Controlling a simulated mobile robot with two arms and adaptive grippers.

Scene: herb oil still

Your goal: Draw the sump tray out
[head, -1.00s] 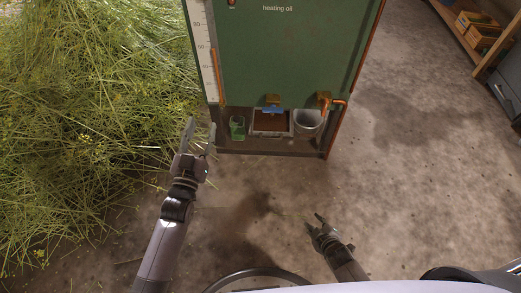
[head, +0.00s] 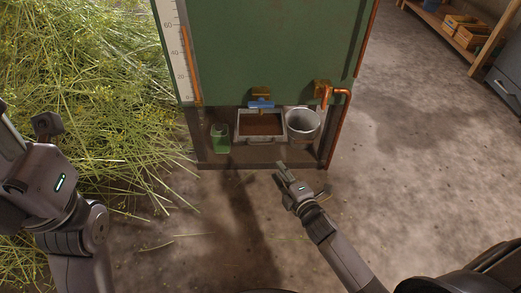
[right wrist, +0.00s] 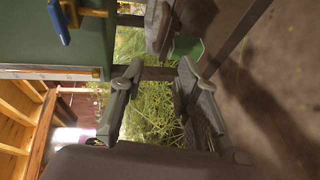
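The sump tray (head: 280,127), a grey rectangular tray with brown contents, sits in the low bay under the green tank. A handle (head: 262,141) shows on its front wall. In the right wrist view a grey edge at the top, probably the tray (right wrist: 158,25), lies beyond the fingers. My right gripper (head: 281,170) is just in front of the bay, slightly right of the handle and apart from it. In the right wrist view its fingers (right wrist: 158,88) are spread with nothing between them.
A blue-handled tap (head: 262,104) hangs over the tray. A green can (head: 220,138) stands left of it, a metal bucket (head: 303,124) right. A copper pipe (head: 337,130) runs down the right side. Cut herbs (head: 90,80) heap at left.

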